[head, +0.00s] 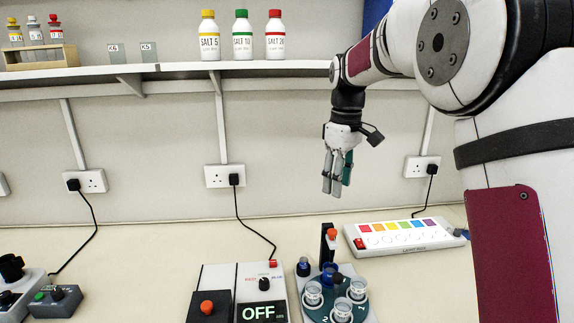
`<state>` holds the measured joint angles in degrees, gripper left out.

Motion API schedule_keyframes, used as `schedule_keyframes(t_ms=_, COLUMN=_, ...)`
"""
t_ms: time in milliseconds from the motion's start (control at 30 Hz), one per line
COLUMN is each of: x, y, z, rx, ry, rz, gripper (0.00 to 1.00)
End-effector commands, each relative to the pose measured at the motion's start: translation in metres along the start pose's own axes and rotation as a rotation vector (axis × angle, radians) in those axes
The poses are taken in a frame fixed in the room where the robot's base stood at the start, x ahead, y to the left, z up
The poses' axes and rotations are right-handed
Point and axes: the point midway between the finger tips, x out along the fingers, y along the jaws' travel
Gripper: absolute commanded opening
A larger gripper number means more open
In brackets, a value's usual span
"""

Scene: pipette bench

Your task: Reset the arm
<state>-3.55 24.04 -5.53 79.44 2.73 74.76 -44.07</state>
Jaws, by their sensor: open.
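My arm comes in from the right side of the head view and bends down at the wrist. My gripper (337,184) hangs in the air above the bench, fingers pointing down. It is open and holds nothing that I can see. It is clear of the shelf and apart from everything on the bench. The fingers are small in the view and seen nearly edge-on.
Below my gripper are a round teal station (316,312) with several clear cups and a colour-strip panel (405,235). A device reading OFF (261,312) stands left of them. The shelf (180,72) carries SALT bottles (242,38) and a tube rack (40,57).

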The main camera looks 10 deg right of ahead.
Motion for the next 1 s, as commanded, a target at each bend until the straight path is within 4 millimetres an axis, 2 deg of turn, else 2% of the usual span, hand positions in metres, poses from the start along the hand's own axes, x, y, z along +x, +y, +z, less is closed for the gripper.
schedule_keyframes(t_ms=33, x=-0.013, y=-0.008, z=0.010, rx=0.027, ry=0.018, rz=0.011, gripper=0.42)
schedule_keyframes(t_ms=200, x=-0.045, y=-0.041, z=0.048, rx=0.145, ry=0.080, rz=0.046, gripper=0.42)
schedule_keyframes(t_ms=467, x=-0.072, y=-0.098, z=0.112, rx=0.327, ry=0.182, rz=0.094, gripper=0.42)
schedule_keyframes(t_ms=667, x=-0.073, y=-0.144, z=0.160, rx=0.462, ry=0.265, rz=0.125, gripper=0.42)
schedule_keyframes(t_ms=800, x=-0.063, y=-0.174, z=0.193, rx=0.554, ry=0.323, rz=0.145, gripper=0.42)
schedule_keyframes(t_ms=1000, x=-0.041, y=-0.207, z=0.229, rx=0.662, ry=0.394, rz=0.165, gripper=0.42)
